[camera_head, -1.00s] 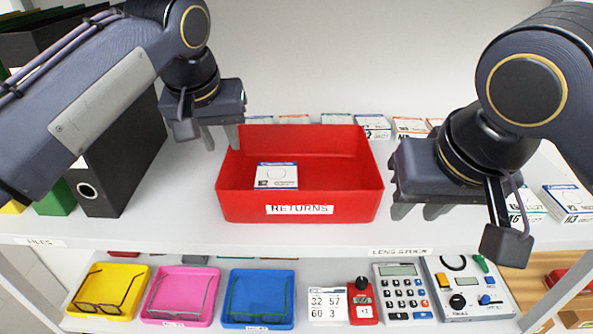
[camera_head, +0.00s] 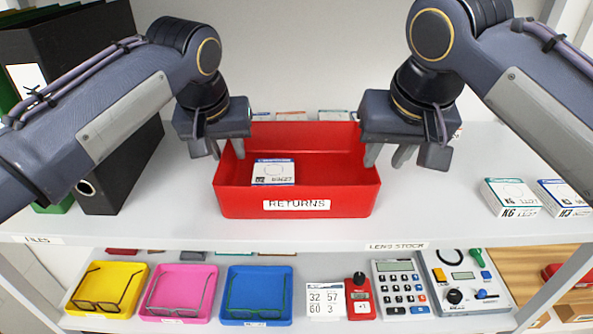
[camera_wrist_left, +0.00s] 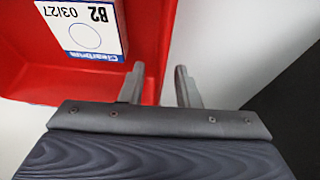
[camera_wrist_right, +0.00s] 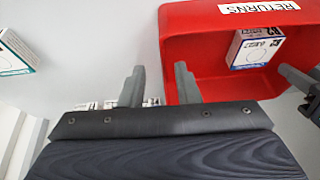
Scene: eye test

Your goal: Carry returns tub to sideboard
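The red returns tub (camera_head: 295,208), labelled RETURNS, stands upright on the white upper shelf. A small white and blue box (camera_head: 273,172) lies inside it. My left gripper (camera_head: 217,150) is open at the tub's left side wall; in the left wrist view its fingers (camera_wrist_left: 160,80) are apart on either side of the tub's edge (camera_wrist_left: 152,30). I cannot make out a sideboard.
Black binders (camera_head: 125,165) stand close left of the tub. Small lens boxes lie behind it and at the right (camera_head: 510,196). The lower shelf holds yellow, pink and blue trays (camera_head: 257,314), a calculator (camera_head: 400,285) and a device. Bare shelf (camera_head: 430,205) shows right of the tub.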

